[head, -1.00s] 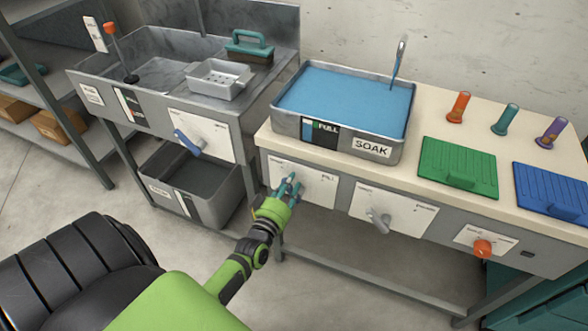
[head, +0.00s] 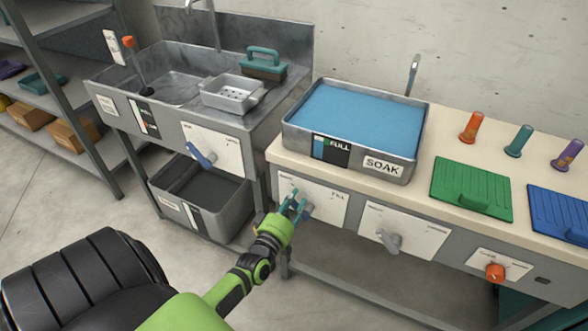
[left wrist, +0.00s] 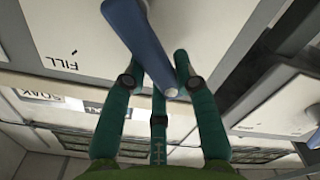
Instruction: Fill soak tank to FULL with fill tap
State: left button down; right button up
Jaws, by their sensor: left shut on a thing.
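The soak tank (head: 395,150) is a grey metal basin on the counter, holding a broad surface of blue water (head: 355,112). Its gauge (head: 331,149) reads FULL beside a blue bar. The spout (head: 413,72) behind it shows no stream. The fill tap's panel (head: 328,207) is on the counter front. My left gripper (head: 295,203) is shut on the fill tap's blue lever, which shows between the teal fingers in the left wrist view (left wrist: 145,42). The fingers partly hide the lever in the head view. My right gripper is out of view.
Right of the fill panel are a grey lever (head: 389,240) and an orange knob (head: 495,272). A sink (head: 165,85) with another blue lever (head: 201,155) stands left, a grey bin (head: 205,208) below it. Green (head: 472,188) and blue (head: 560,213) boards lie on the counter.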

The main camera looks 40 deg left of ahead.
pick_arm(q)
jog(key=c, duration=0.9)
grip_release()
jog(key=shift+c, duration=0.2)
jog(key=v, duration=1.2)
